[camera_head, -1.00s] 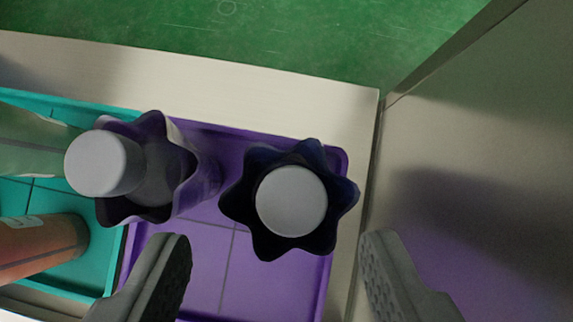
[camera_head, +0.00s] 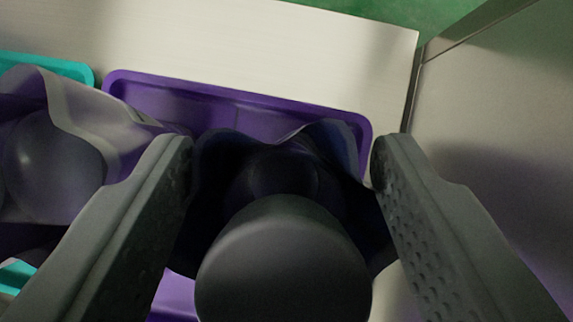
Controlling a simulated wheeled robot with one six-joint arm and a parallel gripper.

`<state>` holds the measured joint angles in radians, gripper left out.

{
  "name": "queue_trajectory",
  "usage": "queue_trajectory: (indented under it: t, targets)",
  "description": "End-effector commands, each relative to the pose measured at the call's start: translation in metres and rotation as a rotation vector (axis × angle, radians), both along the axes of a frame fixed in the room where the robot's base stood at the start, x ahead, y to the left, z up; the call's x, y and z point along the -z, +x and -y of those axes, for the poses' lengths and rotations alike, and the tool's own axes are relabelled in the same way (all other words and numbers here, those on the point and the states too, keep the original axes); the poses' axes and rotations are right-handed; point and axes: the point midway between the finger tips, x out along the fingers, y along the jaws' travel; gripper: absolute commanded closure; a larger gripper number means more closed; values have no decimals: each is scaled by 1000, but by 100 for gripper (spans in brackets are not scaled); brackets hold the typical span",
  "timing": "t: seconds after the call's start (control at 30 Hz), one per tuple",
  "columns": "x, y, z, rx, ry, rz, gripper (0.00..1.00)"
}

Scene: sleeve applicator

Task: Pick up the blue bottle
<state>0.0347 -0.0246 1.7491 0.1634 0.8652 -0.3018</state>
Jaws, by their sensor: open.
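The dark blue bottle (camera_head: 283,262) stands in the purple tray, with a grey round cap and a dark wavy-edged sleeve (camera_head: 335,150) around it. The cap is large and close to the camera in the lower middle of the view. My gripper (camera_head: 281,160) is open, with one finger on each side of the sleeved bottle. The fingers appear close to the sleeve's sides; I cannot tell whether they touch it. The lower part of the bottle is hidden by its cap and sleeve.
A second bottle (camera_head: 50,165) with a pale purple sleeve (camera_head: 100,125) stands close on the left. The purple tray (camera_head: 190,95) lies beneath, beside a teal tray (camera_head: 80,70). A grey wall panel (camera_head: 510,130) rises on the right. Bare white surface lies behind the trays.

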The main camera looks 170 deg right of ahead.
Motion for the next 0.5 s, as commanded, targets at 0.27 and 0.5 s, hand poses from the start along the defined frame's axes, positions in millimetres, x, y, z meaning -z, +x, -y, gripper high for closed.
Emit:
queue_trajectory:
  t: [0.27,0.5]
  targets:
    - [0,0,0,0,0,0,86]
    - [-1,0,0,0,0,1,100]
